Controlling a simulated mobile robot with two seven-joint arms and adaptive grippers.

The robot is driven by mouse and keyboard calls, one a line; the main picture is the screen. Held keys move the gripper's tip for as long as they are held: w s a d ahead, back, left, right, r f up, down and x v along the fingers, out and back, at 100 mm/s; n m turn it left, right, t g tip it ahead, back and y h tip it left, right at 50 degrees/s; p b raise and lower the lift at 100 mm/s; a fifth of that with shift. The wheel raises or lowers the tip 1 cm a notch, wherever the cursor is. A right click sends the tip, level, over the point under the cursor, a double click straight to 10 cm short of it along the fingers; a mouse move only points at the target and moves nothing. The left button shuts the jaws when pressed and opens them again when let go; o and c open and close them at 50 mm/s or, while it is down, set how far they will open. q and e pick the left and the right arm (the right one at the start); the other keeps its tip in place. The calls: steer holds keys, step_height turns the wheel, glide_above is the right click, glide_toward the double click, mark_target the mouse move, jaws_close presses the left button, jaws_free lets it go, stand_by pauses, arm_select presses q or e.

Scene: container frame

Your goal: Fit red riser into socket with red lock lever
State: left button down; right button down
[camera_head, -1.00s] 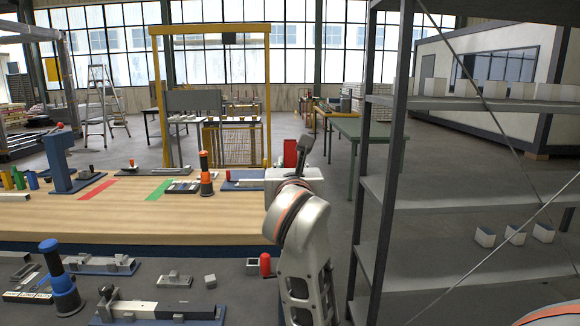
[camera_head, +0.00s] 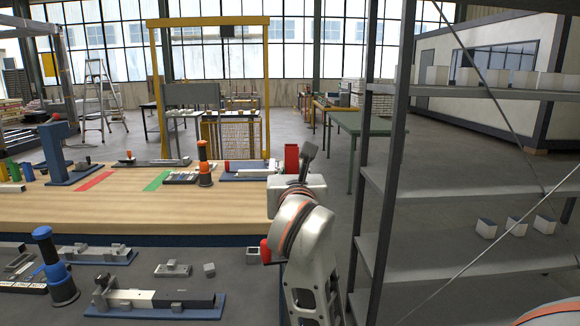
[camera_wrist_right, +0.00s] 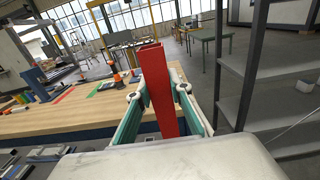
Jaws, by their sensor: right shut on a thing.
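The red riser (camera_wrist_right: 163,90) is an upright, open-topped red block held between the green-padded fingers of my right gripper (camera_wrist_right: 158,92). In the head view, the riser (camera_head: 291,157) stands above the white body of my right gripper (camera_head: 296,184), over the right end of the wooden bench. A small red part (camera_head: 265,251) shows at the lower front level beside my right arm. It could be the red lock lever, but my arm hides what is around it, so I cannot make out its socket. My left gripper is in neither view.
The wooden bench (camera_head: 130,207) holds a blue post stand (camera_head: 55,155), an orange-black lever (camera_head: 204,165) and blue-based fixtures. Several fixtures and a blue-black lever (camera_head: 52,262) stand lower in front. A grey metal shelf rack (camera_head: 425,195) rises close on the right.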

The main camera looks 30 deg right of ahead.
steer(key=shift+f, duration=0.45)
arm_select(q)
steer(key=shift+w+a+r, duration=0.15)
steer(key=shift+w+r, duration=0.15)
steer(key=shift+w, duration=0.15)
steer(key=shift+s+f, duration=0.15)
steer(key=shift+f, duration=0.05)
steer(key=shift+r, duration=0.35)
